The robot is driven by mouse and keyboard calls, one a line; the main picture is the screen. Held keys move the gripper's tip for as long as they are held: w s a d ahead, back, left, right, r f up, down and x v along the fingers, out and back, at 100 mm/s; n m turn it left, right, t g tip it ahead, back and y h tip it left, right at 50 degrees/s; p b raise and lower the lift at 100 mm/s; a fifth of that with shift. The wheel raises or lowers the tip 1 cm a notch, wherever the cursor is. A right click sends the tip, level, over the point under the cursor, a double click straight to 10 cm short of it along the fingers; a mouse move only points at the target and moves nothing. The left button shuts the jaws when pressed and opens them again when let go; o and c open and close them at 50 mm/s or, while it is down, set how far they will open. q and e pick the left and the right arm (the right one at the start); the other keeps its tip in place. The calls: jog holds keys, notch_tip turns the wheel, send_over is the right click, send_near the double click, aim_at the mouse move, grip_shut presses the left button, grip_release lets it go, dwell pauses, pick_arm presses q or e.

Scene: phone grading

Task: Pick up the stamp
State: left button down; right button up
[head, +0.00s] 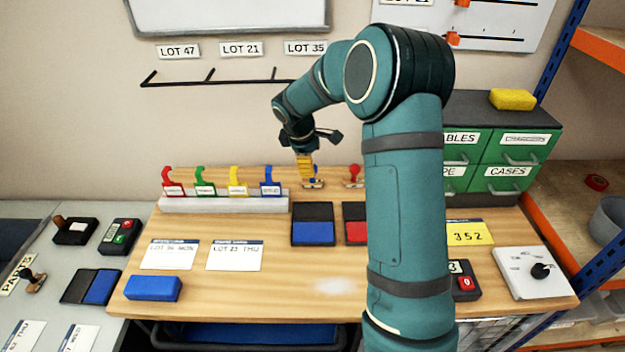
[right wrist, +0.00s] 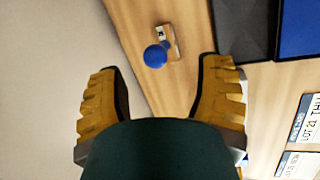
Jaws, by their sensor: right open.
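A stamp with a round blue knob (right wrist: 155,56) stands on the wooden table. In the right wrist view it lies ahead of and between my spread fingertips, apart from them. In the head view its base (head: 314,184) shows just below my right gripper (head: 305,168), which hides part of it. My right gripper (right wrist: 163,75) is open and empty, pointing down at the blue stamp. A red-knobbed stamp (head: 354,174) stands to the right, partly beside my arm. My left gripper is not in view.
A rack (head: 225,203) with red, green, yellow and blue tags stands left of the gripper. A blue ink pad (head: 313,233) and a red ink pad (head: 356,231) lie in front. Green drawers (head: 512,146) stand at the right. The table's front middle is clear.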

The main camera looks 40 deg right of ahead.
jog(key=shift+w+b+x, duration=0.1)
jog(key=shift+w+x, duration=0.1)
jog(key=shift+x, duration=0.9)
jog(key=shift+w+b+x, duration=0.15)
jog(key=shift+w+x, duration=0.05)
jog(key=shift+x, duration=0.95)
jog(key=shift+w+b+x, duration=0.1)
jog(key=shift+w+x, duration=0.05)
jog(key=shift+x, duration=0.95)
grip_shut()
